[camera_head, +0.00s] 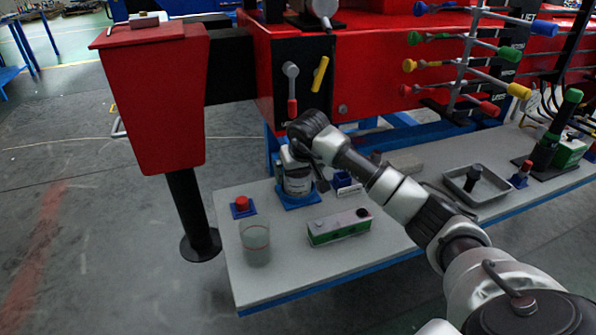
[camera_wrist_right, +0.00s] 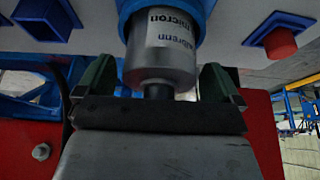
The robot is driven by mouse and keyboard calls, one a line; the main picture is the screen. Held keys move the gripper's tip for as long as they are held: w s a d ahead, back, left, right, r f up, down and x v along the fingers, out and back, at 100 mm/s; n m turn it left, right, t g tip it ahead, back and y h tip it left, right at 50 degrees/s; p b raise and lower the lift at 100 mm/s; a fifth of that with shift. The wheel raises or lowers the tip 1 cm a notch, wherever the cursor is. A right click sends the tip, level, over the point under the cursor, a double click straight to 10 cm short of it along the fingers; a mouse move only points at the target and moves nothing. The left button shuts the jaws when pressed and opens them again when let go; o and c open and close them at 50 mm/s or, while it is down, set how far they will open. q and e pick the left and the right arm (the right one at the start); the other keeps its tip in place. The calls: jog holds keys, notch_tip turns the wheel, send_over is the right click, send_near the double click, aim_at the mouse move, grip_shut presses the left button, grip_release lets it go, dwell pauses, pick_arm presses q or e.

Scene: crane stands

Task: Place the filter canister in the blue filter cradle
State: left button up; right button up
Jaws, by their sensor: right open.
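The filter canister (camera_head: 296,184), silver-white with a printed label, stands upright in the blue filter cradle (camera_head: 298,203) on the grey table. In the right wrist view the canister (camera_wrist_right: 165,50) shows upside down, with the blue cradle (camera_wrist_right: 125,8) around its far end and a dark narrow neck at the near end. My right gripper (camera_head: 307,166) is at the canister's top. In the wrist view its green fingers (camera_wrist_right: 157,84) are open, one on each side of the neck, with gaps visible. My left gripper is not in view.
A red knob on a blue base (camera_head: 242,206), a clear beaker (camera_head: 255,243), a green-and-white box (camera_head: 339,227) and a small blue holder (camera_head: 344,184) stand close by. A grey tray (camera_head: 477,185) lies farther right. A red machine (camera_head: 375,60) rises behind the table.

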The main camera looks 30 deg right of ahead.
jog(key=shift+s+r, duration=0.1)
jog(key=shift+r, duration=0.35)
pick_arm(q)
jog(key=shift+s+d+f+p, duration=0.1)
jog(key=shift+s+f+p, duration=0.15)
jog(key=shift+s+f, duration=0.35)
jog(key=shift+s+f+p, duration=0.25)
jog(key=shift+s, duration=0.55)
pick_arm(e)
jog(key=v, duration=1.1)
jog(key=shift+s, duration=0.2)
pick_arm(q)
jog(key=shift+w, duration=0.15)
pick_arm(e)
jog(key=shift+a+r, duration=0.1)
